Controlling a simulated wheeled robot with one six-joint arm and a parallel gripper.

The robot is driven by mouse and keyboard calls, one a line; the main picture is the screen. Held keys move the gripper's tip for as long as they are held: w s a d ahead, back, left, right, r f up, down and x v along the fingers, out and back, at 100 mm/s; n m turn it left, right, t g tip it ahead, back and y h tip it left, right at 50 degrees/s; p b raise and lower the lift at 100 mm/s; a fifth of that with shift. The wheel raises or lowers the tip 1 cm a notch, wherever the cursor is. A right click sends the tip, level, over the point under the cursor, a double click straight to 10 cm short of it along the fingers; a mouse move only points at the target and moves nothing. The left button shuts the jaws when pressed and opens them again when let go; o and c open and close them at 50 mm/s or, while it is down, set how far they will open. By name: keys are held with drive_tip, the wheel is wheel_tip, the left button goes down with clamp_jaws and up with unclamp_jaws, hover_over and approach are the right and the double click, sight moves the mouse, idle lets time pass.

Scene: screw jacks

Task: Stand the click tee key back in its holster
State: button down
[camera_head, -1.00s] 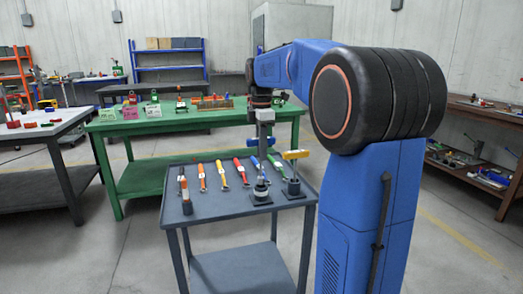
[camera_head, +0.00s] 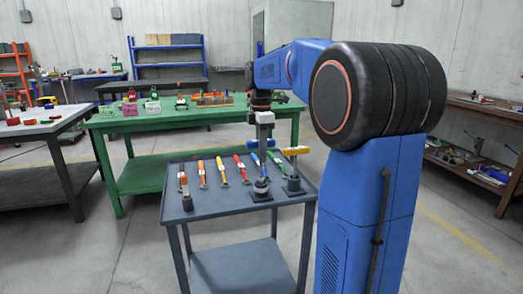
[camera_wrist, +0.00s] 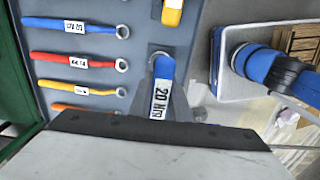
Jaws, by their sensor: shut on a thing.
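The tee key has a blue crossbar (camera_head: 264,143) and a blue body with a white "20 N·m" label (camera_wrist: 160,95) in the wrist view. My gripper (camera_head: 262,150) is shut on it and holds it roughly upright. Its lower end is at a dark holster with a square base (camera_head: 261,196), near the tray's front right. I cannot tell how deep it sits in the holster, since the wrist view hides that spot behind the key and fingers.
A yellow-handled tee key (camera_head: 295,151) stands in another holster just to the right. Several labelled wrenches (camera_head: 223,171) lie across the grey cart top (camera_head: 215,206). A green bench (camera_head: 150,125) is behind.

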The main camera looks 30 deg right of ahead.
drive_tip(key=shift+f, duration=1.95)
drive_tip(key=c, duration=1.6)
unclamp_jaws()
drive_tip(key=shift+o, duration=0.2)
wheel_tip(320, 180, up, 17)
drive_tip(key=shift+r, duration=0.2)
